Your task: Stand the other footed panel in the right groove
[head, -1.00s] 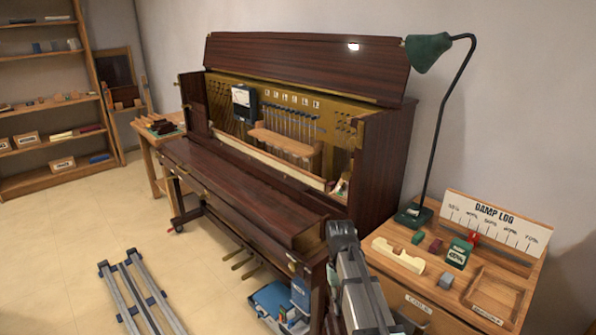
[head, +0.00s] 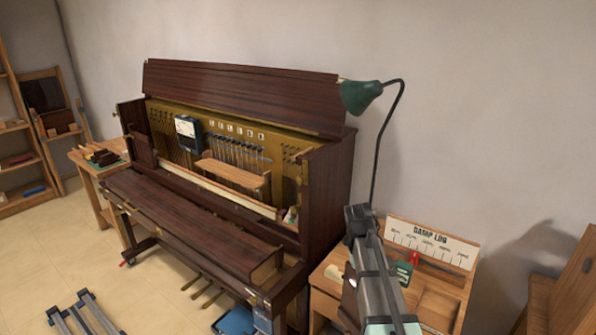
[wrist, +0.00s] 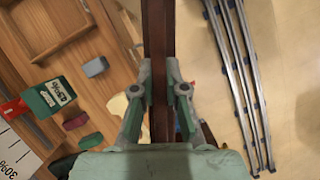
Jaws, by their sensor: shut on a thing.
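In the wrist view my gripper (wrist: 160,92) is shut on a long dark brown wooden panel (wrist: 159,40), seen nearly edge-on and running up out of the picture between the two fingers. Its feet cannot be made out. In the head view only my grey arm shows, in front of the side cabinet; the gripper and the held panel cannot be made out there. A wooden stand with a dark panel (head: 46,92) stands by the far left wall. I cannot make out the right groove in either view.
The upright piano (head: 200,210) stands open at centre. The side cabinet (head: 440,295) carries a damp log board (head: 430,243), a green box (wrist: 52,97) and small blocks. A green lamp (head: 362,97) rises behind my arm. Rails (wrist: 240,80) lie on the floor. A wooden piece (head: 575,290) stands far right.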

